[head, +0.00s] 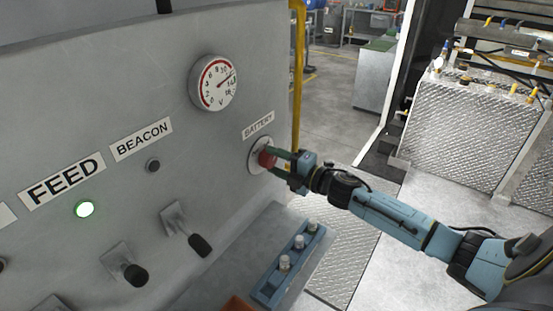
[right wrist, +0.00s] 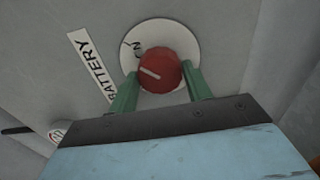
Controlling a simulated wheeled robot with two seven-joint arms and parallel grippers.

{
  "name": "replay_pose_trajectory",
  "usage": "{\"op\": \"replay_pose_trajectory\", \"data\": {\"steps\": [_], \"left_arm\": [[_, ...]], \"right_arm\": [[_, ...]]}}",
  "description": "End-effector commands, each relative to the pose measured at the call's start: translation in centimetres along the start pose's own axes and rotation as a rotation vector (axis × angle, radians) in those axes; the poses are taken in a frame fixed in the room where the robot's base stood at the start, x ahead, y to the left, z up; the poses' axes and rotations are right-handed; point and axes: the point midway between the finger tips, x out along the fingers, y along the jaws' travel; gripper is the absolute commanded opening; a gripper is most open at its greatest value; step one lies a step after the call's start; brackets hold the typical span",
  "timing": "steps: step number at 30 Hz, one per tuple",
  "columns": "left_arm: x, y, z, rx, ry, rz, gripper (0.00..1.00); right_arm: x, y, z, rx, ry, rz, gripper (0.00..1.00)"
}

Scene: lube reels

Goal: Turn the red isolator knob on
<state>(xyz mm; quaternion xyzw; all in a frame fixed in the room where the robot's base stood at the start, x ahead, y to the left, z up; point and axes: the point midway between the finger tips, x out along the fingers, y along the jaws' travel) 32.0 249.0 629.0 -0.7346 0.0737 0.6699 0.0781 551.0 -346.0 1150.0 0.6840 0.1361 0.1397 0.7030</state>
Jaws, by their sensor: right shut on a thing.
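The red isolator knob (head: 267,158) sits on a round pale plate under the BATTERY label (head: 258,125) on the grey panel. My right gripper (head: 276,160) reaches it from the right, its green fingers shut on the knob's sides. In the right wrist view the red knob (right wrist: 160,71) is between the two green fingertips (right wrist: 160,84). A pale pointer line shows on its face, slanted in that picture. Part of the ON marking shows on the plate (right wrist: 148,32) above the knob. My left gripper is not in view.
The panel carries a gauge (head: 213,82), a lit green FEED lamp (head: 84,209), a dark BEACON button (head: 153,165) and black-tipped levers (head: 199,245). A blue block with several fittings (head: 285,264) stands on the ledge below. A yellow post (head: 297,70) rises behind the panel's right edge.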

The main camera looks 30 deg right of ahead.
Motion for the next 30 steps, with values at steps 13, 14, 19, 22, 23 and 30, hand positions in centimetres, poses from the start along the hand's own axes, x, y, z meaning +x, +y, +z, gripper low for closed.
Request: {"op": "replay_pose_trajectory", "data": {"steps": [13, 14, 19, 22, 23, 30], "left_arm": [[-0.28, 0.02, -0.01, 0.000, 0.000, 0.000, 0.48], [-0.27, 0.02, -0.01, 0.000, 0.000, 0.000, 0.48], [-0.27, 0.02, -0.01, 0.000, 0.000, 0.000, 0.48], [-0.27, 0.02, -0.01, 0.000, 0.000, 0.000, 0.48], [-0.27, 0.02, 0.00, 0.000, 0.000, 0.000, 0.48], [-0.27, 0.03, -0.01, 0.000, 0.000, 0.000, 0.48]], "right_arm": [[0.01, 0.03, 0.04, 0.047, -0.001, 0.001, 0.26], [0.01, 0.03, 0.04, 0.047, -0.001, 0.001, 0.26], [0.02, 0.03, 0.03, 0.048, -0.001, 0.001, 0.50], [0.01, 0.02, 0.02, 0.047, -0.001, 0.001, 0.64], [0.02, 0.02, 0.02, 0.046, -0.001, 0.001, 0.68], [0.01, 0.01, 0.01, 0.044, 0.000, 0.000, 0.71]]}}
